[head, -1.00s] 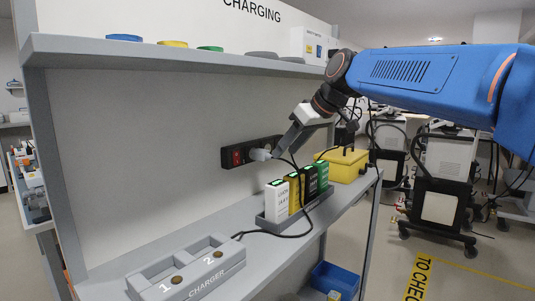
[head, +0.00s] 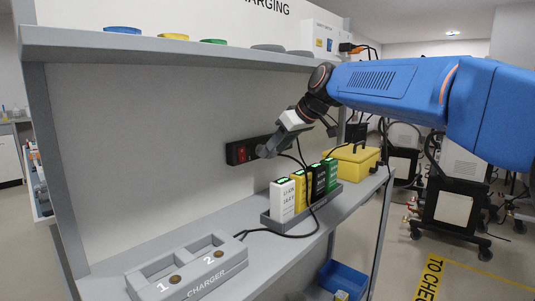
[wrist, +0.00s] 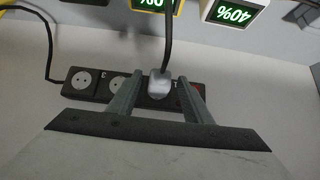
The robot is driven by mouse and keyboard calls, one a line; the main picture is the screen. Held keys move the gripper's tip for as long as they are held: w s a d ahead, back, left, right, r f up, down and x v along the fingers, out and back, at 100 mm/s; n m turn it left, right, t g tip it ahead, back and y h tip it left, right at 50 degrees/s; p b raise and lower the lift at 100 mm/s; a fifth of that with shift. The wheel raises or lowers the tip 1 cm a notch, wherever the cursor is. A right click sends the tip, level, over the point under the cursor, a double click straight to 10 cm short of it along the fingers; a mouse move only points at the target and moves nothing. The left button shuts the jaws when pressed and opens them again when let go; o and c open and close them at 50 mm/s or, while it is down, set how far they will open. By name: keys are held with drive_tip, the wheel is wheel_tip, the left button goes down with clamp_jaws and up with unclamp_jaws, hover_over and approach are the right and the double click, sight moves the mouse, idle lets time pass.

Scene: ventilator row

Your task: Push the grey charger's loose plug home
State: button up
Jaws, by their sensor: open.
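The grey charger (head: 190,272) with bays marked 1 and 2 lies on the lower shelf at the front left. Its black cord runs back past the batteries towards the black power strip (head: 236,153) on the back panel. In the wrist view a pale grey plug (wrist: 159,85) with a dark cord is at the strip (wrist: 82,84). I cannot tell how deep it sits. My gripper (head: 266,152) is at the strip and hides the plug in the head view. In the wrist view its fingers (wrist: 160,76) are open, one on each side of the plug; contact is unclear.
A grey rack (head: 290,220) of several batteries stands on the shelf below my gripper, with a yellow case (head: 354,167) behind it. The upper shelf (head: 180,48) overhangs the strip. A second black plug and cord (wrist: 55,80) is at the strip's left end in the wrist view.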

drive_tip(key=shift+w+a+f, duration=0.25)
drive_tip(key=shift+a+f, duration=0.05)
drive_tip(key=shift+f, duration=0.1)
clamp_jaws()
drive_tip(key=shift+w+a, duration=0.25)
drive_tip(key=shift+a, duration=0.05)
idle(0.5)
idle(0.4)
drive_tip(key=shift+o, duration=0.5)
unclamp_jaws()
